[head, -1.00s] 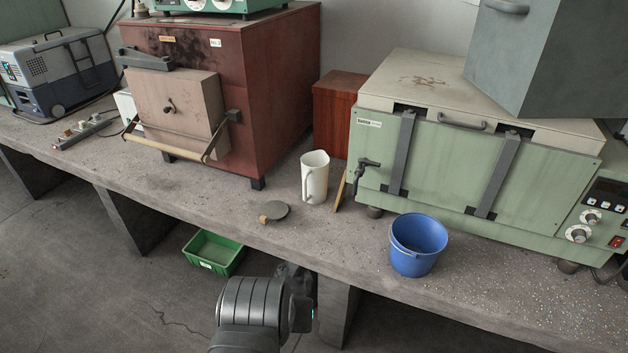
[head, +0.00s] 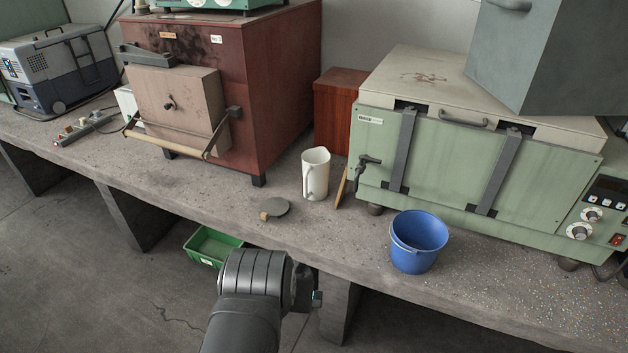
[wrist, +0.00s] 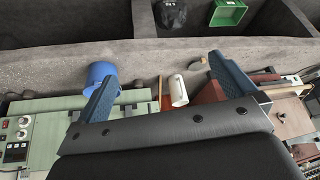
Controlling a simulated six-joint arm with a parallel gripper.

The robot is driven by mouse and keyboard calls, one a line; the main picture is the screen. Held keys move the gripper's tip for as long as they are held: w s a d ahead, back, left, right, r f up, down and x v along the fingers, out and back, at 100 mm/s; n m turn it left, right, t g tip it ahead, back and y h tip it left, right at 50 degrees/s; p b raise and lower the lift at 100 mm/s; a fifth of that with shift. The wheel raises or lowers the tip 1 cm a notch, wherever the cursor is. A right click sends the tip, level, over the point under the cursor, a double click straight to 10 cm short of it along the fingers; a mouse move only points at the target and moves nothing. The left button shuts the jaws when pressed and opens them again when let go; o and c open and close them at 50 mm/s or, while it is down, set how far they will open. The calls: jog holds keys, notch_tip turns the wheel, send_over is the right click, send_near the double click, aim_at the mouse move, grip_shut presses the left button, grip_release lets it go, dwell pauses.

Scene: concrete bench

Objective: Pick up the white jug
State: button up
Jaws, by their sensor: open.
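The white jug (head: 316,174) stands upright on the concrete bench, its handle facing the front. It also shows in the wrist view (wrist: 178,90), small and between my gripper's fingers, some way beyond them. My gripper (wrist: 158,80) is open and empty, its two blue-grey fingers spread wide. In the head view my arm's end (head: 312,290) is in front of the bench edge, below and apart from the jug; its fingers cannot be made out there.
A blue bucket (head: 418,242) stands right of the jug. A wooden piece (head: 342,187) leans close beside the jug. A green tray (head: 205,246) is below.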

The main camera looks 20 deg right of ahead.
jog(key=w+d+r+m+y, duration=0.1)
jog(key=w+d+r+m, duration=0.3)
jog(key=w+r, duration=0.7)
jog(key=g+h, duration=0.2)
send_over(315, 162)
jog(key=s+a, duration=0.4)
jog(key=s, duration=0.2)
notch_tip(315, 162, down, 24)
jog(key=shift+n, duration=0.3)
jog(key=shift+s+d+x, duration=0.1)
jog(key=shift+s+x, duration=0.05)
jog(key=shift+x, duration=1.15)
jog(key=shift+s+d+x, duration=0.1)
jog(key=shift+d+x, duration=0.05)
jog(key=shift+x, duration=1.2)
jog(key=c, duration=1)
